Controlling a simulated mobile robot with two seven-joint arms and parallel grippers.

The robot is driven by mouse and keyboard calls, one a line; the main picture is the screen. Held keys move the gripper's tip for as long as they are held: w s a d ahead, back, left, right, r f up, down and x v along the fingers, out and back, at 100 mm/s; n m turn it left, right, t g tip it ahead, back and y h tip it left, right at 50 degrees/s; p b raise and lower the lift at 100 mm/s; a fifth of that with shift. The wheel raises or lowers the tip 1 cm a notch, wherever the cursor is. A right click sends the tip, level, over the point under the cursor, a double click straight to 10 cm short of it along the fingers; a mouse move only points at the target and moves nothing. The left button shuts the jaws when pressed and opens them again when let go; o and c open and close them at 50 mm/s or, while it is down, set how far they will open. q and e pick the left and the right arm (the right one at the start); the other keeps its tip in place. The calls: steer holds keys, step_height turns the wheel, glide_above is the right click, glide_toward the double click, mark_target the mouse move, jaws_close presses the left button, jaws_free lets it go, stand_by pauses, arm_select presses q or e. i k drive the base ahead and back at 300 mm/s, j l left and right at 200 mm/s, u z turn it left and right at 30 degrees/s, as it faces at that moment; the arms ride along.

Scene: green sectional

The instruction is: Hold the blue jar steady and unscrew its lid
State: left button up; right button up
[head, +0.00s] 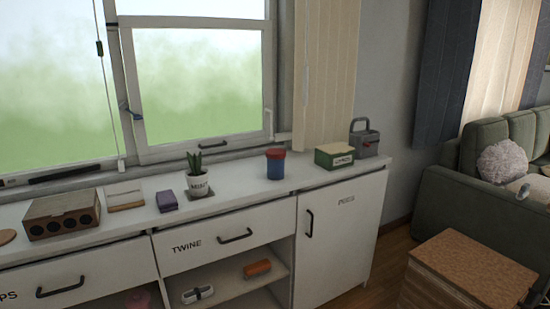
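The blue jar (276,166), a small upright cylinder coloured blue and red, stands on the white counter below the window. It is right of the potted plant and left of the green box. Its lid looks seated on top; whether it is tight cannot be told from here. Neither of my grippers is in view, and nothing touches the jar.
A wooden-topped box (472,268) stands on the floor before the green sofa (472,201).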

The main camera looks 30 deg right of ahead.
mark_target(276, 167)
steer(key=i+l, duration=0.3)
steer(key=l, duration=0.15)
steer(key=i+l, duration=0.25)
steer(key=l, duration=0.15)
steer(key=i+l, duration=0.3)
steer(key=l, duration=0.15)
steer(key=i+l, duration=0.25)
steer(key=l, duration=0.2)
